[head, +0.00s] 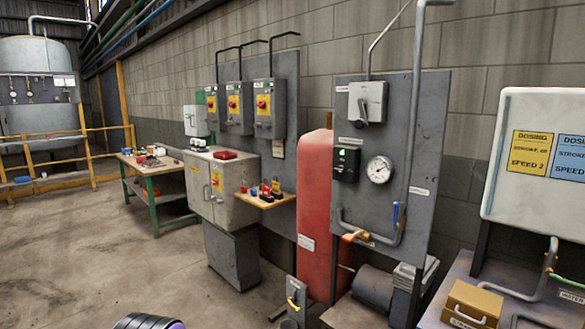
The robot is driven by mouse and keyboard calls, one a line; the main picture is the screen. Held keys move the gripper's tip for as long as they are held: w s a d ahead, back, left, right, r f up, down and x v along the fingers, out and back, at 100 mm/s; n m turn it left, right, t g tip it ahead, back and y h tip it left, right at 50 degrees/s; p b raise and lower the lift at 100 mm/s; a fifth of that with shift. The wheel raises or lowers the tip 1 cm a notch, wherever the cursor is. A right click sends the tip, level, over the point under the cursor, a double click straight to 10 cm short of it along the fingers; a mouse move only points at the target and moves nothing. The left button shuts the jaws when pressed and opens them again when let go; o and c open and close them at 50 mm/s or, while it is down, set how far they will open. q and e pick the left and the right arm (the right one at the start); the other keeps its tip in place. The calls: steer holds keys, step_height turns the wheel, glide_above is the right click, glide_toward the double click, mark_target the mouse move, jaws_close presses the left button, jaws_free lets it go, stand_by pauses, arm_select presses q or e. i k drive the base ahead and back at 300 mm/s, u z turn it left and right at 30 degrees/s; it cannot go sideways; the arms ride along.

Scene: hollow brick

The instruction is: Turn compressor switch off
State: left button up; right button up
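A grey panel (410,128) stands right of centre in the head view. Near its top is a light grey switch box (376,92) with a dark rotary handle (363,111) that points downward. Its position marks are too small to read. Below it are a small black box (346,163) and a round white gauge (379,170). A tall red tank (317,205) stands just left of the panel. Which label names the compressor is not legible. Neither of my grippers is in view; only a dark rounded part of mine shows at the bottom edge.
Several grey boxes with red knobs on yellow plates hang further left, one of them here (264,103). A wooden shelf (264,200) with padlocks juts out below. A motor (374,286) and a yellow box (471,303) are low at right. The concrete floor (110,255) at left is clear.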

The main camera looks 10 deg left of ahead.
mark_target(340, 169)
steer(key=z, duration=0.05)
steer(key=i, duration=1)
steer(key=z, duration=0.45)
